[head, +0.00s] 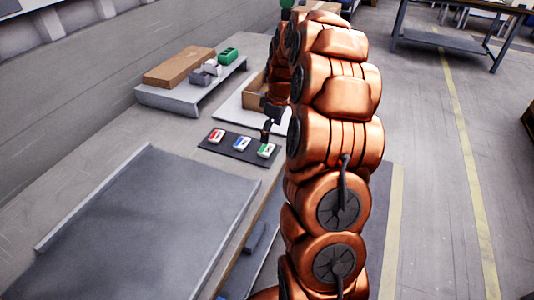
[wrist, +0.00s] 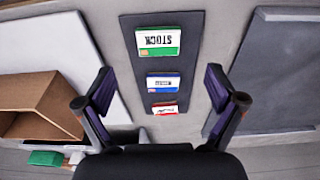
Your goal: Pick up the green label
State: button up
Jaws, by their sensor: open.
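The green label (head: 266,150) is a small white block with a green edge at the right end of a dark mat (head: 230,152). In the wrist view the green label (wrist: 158,41) lies flat near the top, with dark lettering upside down. A blue label (wrist: 163,82) and a red label (wrist: 165,108) lie in line below it on the same mat. My gripper (wrist: 159,78) is open and empty, its fingers on either side of the row, with the green label beyond the tips. In the head view my gripper (head: 267,128) is just above and behind the green label, partly hidden by my arm.
A cardboard box (wrist: 42,105) on a white board stands left in the wrist view. A grey tray (head: 150,220) fills the near bench. A raised shelf (head: 190,98) holds a brown box (head: 180,67), grey pieces and a green block (head: 228,56).

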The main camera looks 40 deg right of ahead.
aim_at(267, 149)
notch_tip(267, 149, down, 2)
jog(key=shift+w+f, duration=0.15)
jog(key=shift+f, duration=0.1)
jog(key=shift+w+a+f+p, duration=0.1)
jog(key=shift+w+f+p, duration=0.2)
jog(key=shift+f, duration=0.55)
jog(key=shift+w+a+f+p, duration=0.1)
jog(key=shift+f+p, duration=0.25)
jog(key=shift+f, duration=0.55)
jog(key=shift+w+f+p, duration=0.15)
jog(key=shift+f+p, duration=0.2)
jog(key=shift+f, duration=0.5)
jog(key=shift+c, duration=0.3)
jog(key=c, duration=0.9)
